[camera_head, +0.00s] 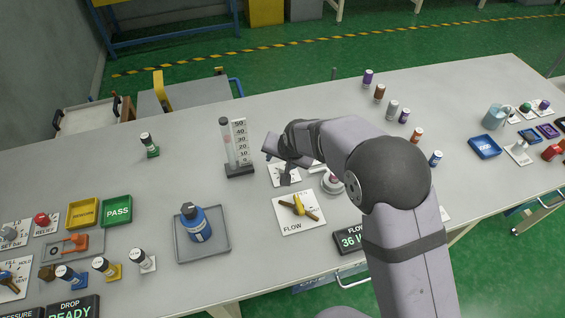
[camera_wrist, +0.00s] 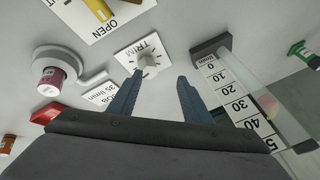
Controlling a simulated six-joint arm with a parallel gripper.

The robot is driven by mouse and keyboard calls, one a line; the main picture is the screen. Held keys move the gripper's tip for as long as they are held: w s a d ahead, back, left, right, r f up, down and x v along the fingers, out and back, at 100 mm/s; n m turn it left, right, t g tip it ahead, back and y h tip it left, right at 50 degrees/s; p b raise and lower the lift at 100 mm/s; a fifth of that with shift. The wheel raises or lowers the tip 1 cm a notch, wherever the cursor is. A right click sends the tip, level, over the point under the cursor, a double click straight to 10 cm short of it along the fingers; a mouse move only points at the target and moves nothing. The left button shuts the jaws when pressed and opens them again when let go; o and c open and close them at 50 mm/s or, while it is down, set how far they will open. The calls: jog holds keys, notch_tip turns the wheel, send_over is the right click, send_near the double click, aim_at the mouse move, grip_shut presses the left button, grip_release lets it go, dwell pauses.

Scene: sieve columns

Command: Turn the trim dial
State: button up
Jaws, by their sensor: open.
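I see no contact with the knob. In the head view my gripper (camera_head: 286,172) hangs over the trim plate (camera_head: 276,181), and the arm hides the knob there.
A graduated column (camera_head: 239,145) stands left of my gripper. The FLOW plate with a yellow handle (camera_head: 299,205) lies in front, near a lit flow display (camera_head: 349,238). A tray holds a blue bottle (camera_head: 197,225).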

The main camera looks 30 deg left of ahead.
aim_at(283, 166)
jog(key=a, duration=0.1)
jog(key=a+f+m+h, duration=0.1)
jog(key=shift+a+f+b, duration=0.2)
jog(key=shift+a+b, duration=0.15)
jog(key=shift+b, duration=0.05)
jog(key=shift+a+r+m+g+h+b, duration=0.15)
jog(key=shift+a+m+h+b, duration=0.15)
jog(key=shift+m+h, duration=0.2)
jog(key=shift+a+f+m+g+h+b, duration=0.1)
jog(key=shift+a+m+g+h+b, duration=0.15)
jog(key=shift+m+h, duration=0.25)
jog(key=shift+d+r+m+t+h+b, duration=0.15)
jog(key=shift+r+m+t+h+b, duration=0.25)
jog(key=shift+m+h, duration=0.45)
jog(key=r+m+h, duration=0.1)
jog(key=d+r+m, duration=0.1)
jog(key=m, duration=0.1)
jog(key=shift+s+d+r+h+b, duration=0.1)
jog(key=shift+s+d+h+b, duration=0.1)
jog(key=shift+h+b, duration=0.2)
jog(key=shift+w, duration=0.1)
jog(key=shift+p+x, duration=0.85)
jog(key=shift+x, duration=2.8)
jog(key=shift+w, duration=0.1)
